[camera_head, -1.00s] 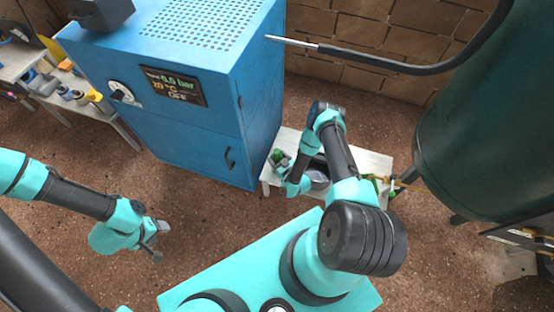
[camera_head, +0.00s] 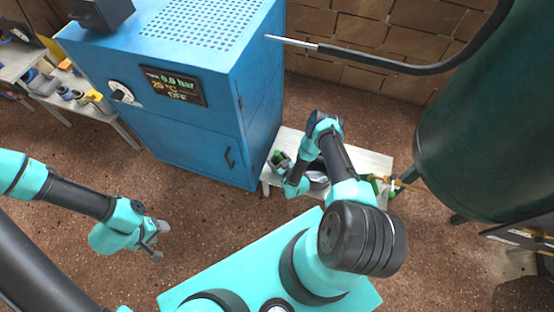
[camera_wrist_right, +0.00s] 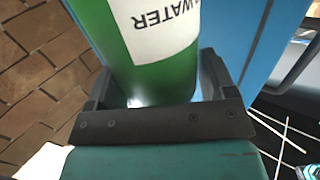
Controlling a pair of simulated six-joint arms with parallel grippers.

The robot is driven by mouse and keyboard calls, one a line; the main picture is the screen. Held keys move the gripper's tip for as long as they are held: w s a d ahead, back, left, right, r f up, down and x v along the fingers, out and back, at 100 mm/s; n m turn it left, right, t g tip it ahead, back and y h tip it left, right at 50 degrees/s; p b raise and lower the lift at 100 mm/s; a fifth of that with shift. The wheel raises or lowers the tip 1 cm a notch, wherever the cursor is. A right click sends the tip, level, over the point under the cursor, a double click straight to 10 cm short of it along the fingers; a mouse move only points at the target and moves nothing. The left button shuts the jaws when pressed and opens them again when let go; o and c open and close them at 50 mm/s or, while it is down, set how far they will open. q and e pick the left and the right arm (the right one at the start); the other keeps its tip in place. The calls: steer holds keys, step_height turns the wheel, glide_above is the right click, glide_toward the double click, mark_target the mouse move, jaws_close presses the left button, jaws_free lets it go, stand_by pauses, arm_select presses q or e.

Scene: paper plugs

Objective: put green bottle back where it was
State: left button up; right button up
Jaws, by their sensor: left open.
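The green bottle (camera_wrist_right: 150,70) with a white label reading "WATER" fills the middle of the right wrist view, between the two fingers of my right gripper (camera_wrist_right: 155,88). The fingers appear shut on its sides. In the head view the bottle (camera_head: 276,156) shows as a small green patch by my right gripper (camera_head: 281,161), over the left end of the small white table (camera_head: 370,160). I cannot tell whether its base touches the table. My left gripper (camera_head: 161,241) is open and empty above the brown floor, far from the bottle.
A blue cabinet (camera_head: 200,135) with a display stands directly left of the white table. A big dark green tank (camera_head: 480,130) stands at the right, with a black hose (camera_head: 400,66) above. My right arm hides part of the table. A cluttered bench (camera_head: 70,105) is far left.

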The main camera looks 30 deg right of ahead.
steer(key=shift+o, duration=1.1)
steer(key=shift+r, duration=0.1)
steer(key=shift+s, duration=0.15)
steer(key=s, duration=0.7)
steer(key=shift+d+r, duration=0.25)
steer(key=shift+d, duration=0.05)
steer(key=shift+s, duration=0.1)
